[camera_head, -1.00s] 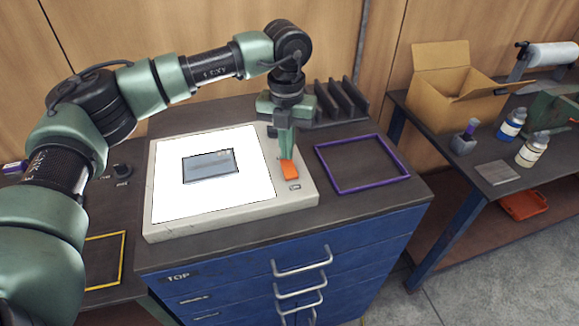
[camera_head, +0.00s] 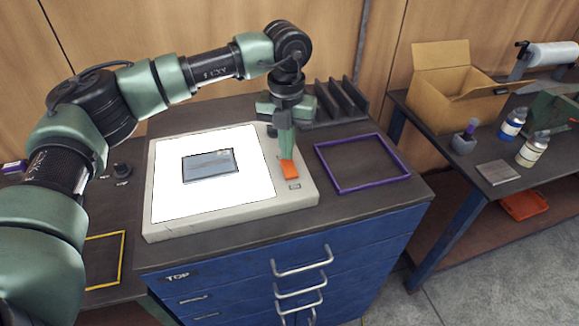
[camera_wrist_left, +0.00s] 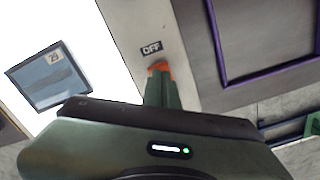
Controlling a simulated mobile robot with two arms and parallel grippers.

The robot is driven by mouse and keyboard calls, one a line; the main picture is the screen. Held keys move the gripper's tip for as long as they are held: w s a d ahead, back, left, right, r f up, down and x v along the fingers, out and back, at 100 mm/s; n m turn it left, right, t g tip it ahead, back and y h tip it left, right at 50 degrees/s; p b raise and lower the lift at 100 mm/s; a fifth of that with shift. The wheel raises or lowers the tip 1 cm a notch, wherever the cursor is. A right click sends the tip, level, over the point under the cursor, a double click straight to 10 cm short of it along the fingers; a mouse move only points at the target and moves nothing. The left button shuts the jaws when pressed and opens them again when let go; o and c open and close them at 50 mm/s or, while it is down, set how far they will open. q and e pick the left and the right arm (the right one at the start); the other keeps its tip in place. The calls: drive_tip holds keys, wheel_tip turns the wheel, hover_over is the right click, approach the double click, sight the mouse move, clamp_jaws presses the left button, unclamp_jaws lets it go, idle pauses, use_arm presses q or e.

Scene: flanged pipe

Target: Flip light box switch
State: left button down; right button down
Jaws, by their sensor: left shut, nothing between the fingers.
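The light box (camera_head: 215,220) lies on the blue cabinet, its white panel bright, with a grey framed plate (camera_head: 209,165) on the panel. Its orange switch (camera_head: 289,170) is on the right border. My left gripper (camera_head: 286,156) points down at the switch, fingers shut and empty, its tips at or just over the far part of the switch. In the left wrist view the fingers (camera_wrist_left: 160,85) cover most of the orange switch (camera_wrist_left: 159,67), beside an "OFF" label (camera_wrist_left: 151,48). I cannot tell whether the tips press it. My right gripper is not in view.
A purple frame (camera_head: 343,188) lies right of the light box, and a dark slotted rack (camera_head: 338,103) stands behind it. A yellow frame (camera_head: 122,258) is at left. The right bench holds a cardboard box (camera_head: 440,100) and bottles (camera_head: 532,150).

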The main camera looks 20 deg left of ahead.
use_arm(q)
drive_tip(key=shift+f+b, duration=0.55)
drive_tip(key=shift+f, duration=0.3)
idle(0.3)
drive_tip(key=shift+r+p, duration=1.85)
drive_tip(key=shift+r, duration=1.75)
drive_tip(key=shift+f, duration=0.1)
